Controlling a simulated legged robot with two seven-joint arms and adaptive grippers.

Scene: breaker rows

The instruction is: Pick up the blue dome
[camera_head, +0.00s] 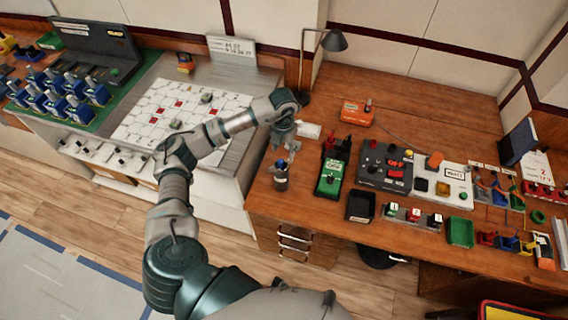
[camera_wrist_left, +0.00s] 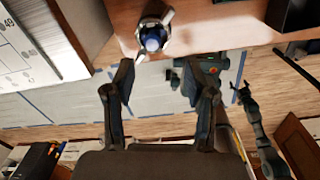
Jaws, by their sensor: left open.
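In the head view the left gripper (camera_head: 286,143) is just above the holder. My right gripper (camera_wrist_left: 243,93) seems to show small in the wrist view, its jaws unclear.
On the wooden desk (camera_head: 400,115), a green device (camera_head: 328,184) and a black tray (camera_head: 360,206) stand right of the holder. A grey control box (camera_head: 386,163) is farther right. A lamp (camera_head: 332,41) stands behind. A white grid board (camera_head: 150,118) lies on the left counter.

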